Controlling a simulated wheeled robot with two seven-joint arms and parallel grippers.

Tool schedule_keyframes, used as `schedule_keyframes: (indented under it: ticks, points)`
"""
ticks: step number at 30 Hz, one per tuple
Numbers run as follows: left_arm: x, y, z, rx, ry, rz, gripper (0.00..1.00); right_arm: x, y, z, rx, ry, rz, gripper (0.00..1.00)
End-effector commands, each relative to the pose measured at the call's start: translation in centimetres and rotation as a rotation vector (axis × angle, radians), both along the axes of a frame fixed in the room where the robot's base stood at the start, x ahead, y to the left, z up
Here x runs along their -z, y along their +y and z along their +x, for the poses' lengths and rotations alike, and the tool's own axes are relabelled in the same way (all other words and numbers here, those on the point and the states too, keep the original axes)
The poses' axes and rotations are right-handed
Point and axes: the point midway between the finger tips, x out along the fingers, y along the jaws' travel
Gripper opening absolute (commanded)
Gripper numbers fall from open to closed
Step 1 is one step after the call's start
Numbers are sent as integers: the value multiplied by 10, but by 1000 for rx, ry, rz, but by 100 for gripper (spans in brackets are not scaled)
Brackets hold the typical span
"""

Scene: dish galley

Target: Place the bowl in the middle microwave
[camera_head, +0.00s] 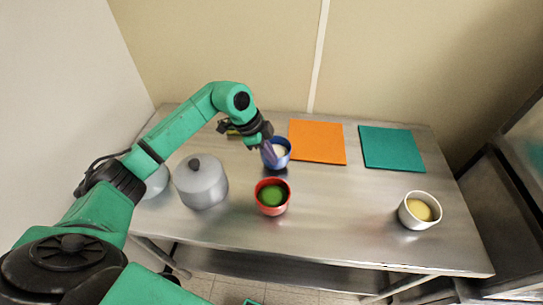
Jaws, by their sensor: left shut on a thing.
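My left arm reaches in from the left over the steel table. Its gripper (268,148) points down at the back middle of the table and is shut on the left rim of a blue bowl (284,160) with pale contents. The bowl looks upright; I cannot tell whether it touches the table. A red bowl (273,208) with green contents stands in front of it. A white bowl (411,217) with yellow contents stands at the right. My right gripper is not in view. I cannot make out a microwave here.
A grey lidded pot (201,187) stands left on the steel table (340,220), with another grey vessel (157,182) beside it. An orange mat (318,142) and a teal mat (391,149) lie at the back. The table's middle right is clear. Dark metal units stand at the right edge.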

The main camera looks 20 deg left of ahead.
Motion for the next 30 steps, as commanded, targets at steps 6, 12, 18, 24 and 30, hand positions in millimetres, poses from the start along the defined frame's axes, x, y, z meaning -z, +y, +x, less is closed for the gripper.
schedule_keyframes:
  ticks: [6,12,18,24,30]
  points:
    - [14,0,0,0,-3,-2,0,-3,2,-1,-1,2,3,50]
    - [17,0,0,0,0,0,17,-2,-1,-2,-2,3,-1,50]
    - [17,0,0,0,0,0,36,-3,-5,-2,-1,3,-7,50]
    - [13,0,0,1,0,0,36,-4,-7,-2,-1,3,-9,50]
    - [-18,14,-6,-1,-5,2,36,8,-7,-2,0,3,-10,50]
